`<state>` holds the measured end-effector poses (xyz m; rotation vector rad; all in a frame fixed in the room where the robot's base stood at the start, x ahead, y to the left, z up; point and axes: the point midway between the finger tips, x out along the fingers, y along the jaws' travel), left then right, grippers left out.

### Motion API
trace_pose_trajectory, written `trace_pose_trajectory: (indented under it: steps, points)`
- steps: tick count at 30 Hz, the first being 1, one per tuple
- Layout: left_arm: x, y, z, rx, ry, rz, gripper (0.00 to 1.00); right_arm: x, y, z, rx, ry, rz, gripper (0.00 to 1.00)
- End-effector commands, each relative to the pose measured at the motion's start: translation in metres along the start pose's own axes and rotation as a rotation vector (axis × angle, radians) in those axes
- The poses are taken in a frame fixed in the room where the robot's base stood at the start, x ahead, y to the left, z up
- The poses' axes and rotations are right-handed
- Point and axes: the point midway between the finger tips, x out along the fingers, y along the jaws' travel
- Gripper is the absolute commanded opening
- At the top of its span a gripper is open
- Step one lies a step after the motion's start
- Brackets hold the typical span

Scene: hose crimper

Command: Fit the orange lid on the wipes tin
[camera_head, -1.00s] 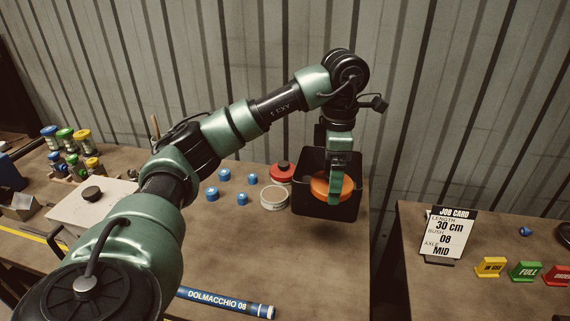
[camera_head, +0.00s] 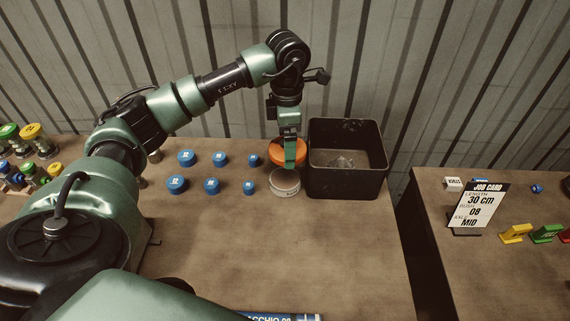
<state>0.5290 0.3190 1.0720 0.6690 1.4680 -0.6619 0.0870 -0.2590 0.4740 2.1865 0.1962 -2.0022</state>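The orange lid (camera_head: 275,152) is held up by my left gripper (camera_head: 290,162), whose visible finger crosses the lid's front side. The other finger is hidden. The wipes tin appears to be the low, round, pale tin (camera_head: 284,187) standing on the bench just below the lid in the picture. The lid is apart from the tin; how far above or behind it the lid is, I cannot tell exactly. My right gripper is not in view.
A black open bin (camera_head: 346,190) stands close to the right of the tin. Several blue caps (camera_head: 211,186) stand to the left. A blue labelled tube (camera_head: 280,316) lies at the front edge of the picture. The bench (camera_head: 290,245) in front of the tin is clear. A job card (camera_head: 479,209) stands on the right table.

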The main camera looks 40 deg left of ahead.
Motion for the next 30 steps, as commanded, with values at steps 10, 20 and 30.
trace_pose_trajectory:
  steps: [10, 20, 30]
  points:
    - [0.056, 0.000, -0.001, -0.002, 0.001, -0.001, 0.53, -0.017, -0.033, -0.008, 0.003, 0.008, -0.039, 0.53]
    - [0.096, 0.000, -0.001, -0.002, 0.001, -0.001, 0.53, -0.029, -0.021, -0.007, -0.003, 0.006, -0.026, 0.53]
    - [0.101, 0.001, 0.000, -0.001, -0.001, 0.001, 0.53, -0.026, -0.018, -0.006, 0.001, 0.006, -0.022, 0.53]
